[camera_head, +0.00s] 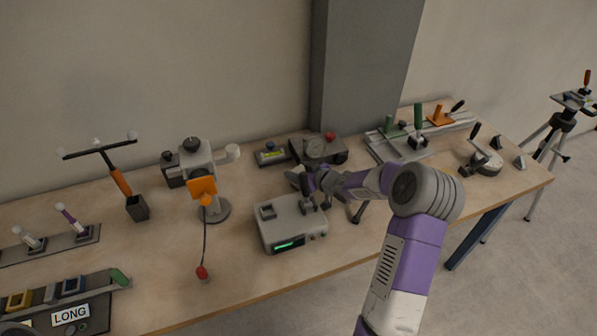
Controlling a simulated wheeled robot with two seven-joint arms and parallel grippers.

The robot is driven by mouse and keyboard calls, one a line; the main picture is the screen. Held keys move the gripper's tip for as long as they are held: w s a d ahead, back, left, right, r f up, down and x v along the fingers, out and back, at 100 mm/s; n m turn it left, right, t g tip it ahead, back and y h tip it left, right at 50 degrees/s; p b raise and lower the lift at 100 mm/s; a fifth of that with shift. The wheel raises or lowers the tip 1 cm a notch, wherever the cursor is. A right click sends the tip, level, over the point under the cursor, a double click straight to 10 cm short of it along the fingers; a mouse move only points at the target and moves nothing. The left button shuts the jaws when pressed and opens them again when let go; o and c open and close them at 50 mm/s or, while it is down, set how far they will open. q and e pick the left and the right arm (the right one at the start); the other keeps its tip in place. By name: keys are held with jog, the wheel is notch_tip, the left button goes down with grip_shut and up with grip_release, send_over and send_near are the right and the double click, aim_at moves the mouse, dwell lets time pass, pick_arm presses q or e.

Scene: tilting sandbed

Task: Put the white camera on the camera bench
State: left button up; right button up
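No thing here is plainly marked as the white camera. A pale device (196,158) with a black top knob, a side cylinder and an orange plate stands upright on a round base, left of centre. A pale grey box (290,224) with a green display and a black upright handle sits nearer the middle. My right gripper (304,184) is above the box's back, close to the handle; its fingers are dark and small, so I cannot tell their opening or any contact. A metal rail fixture (400,146) with green and orange handles, possibly the camera bench, lies at the back right. My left gripper is out of view.
The wooden table (240,258) has free room at its front middle. A dark gauge box (318,150) stands behind the pale box. A T-shaped tool (120,182), a rack labelled LONG (70,314) and a red-tipped cable (203,272) are left. A tripod (562,122) stands right.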

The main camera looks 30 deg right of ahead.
jog(key=shift+o, duration=0.7)
jog(key=shift+s+r, duration=0.1)
jog(key=shift+r, duration=0.1)
jog(key=p+v, duration=0.3)
jog(key=v, duration=0.8)
jog(key=shift+s+r+p, duration=0.2)
jog(key=shift+s+p, duration=0.15)
jog(key=shift+p, duration=0.05)
